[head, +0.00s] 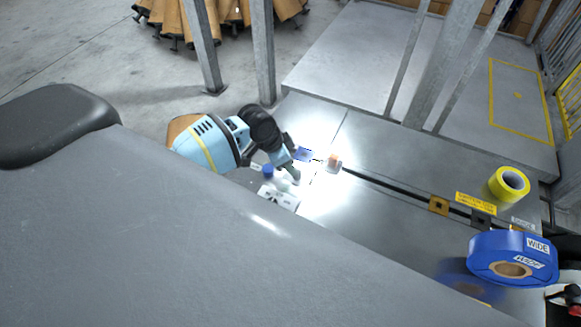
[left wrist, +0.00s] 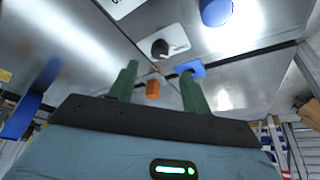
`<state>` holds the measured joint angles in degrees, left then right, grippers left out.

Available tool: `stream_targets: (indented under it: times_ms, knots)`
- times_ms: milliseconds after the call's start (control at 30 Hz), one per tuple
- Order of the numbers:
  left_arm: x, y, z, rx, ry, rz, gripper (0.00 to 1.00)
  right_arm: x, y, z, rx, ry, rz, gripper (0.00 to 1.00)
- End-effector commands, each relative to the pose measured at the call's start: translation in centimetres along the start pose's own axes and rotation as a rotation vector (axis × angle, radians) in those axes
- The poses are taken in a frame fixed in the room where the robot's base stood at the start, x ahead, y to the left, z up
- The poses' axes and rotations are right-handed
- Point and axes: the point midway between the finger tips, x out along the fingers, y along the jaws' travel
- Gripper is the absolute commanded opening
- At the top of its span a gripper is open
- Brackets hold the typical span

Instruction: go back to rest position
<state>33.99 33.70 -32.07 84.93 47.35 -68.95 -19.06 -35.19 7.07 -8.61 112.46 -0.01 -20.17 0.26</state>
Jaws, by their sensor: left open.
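My left arm comes in over the metal worktop in the head view, with light blue links and a dark joint. Its gripper (head: 294,166) is small there and the fingers are hard to make out. In the left wrist view the left gripper (left wrist: 159,90) shows two green fingers spread apart, with nothing held between them. A small orange block (left wrist: 153,88) shows beyond the gap, apart from the fingers; it is also on the worktop in the head view (head: 333,162). My right gripper is in neither view.
A blue tape roll (head: 500,258) and a yellow tape roll (head: 508,184) lie at the right of the worktop. A white plate (head: 279,197) and a blue-capped item (head: 267,171) are close to the left arm. Metal posts (head: 263,50) stand behind.

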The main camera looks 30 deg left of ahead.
Motion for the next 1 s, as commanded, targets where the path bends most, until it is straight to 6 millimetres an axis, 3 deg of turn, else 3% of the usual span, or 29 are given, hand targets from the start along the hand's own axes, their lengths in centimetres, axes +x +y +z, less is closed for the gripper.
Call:
stream_targets:
  times_ms: [167, 733, 867, 1000]
  knots:
    - [-1.1, 0.0, 0.1, 0.001, -0.001, 0.001, 0.48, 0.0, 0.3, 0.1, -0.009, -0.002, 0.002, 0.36]
    - [-1.0, 0.4, 0.2, 0.001, -0.003, 0.005, 0.48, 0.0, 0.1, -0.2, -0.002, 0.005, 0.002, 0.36]
    - [0.0, 3.3, 1.2, 0.004, -0.012, 0.026, 0.48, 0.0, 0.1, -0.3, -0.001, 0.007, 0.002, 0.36]
    - [1.2, 9.0, 3.5, -0.003, -0.031, 0.057, 0.48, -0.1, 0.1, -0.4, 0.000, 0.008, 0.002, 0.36]
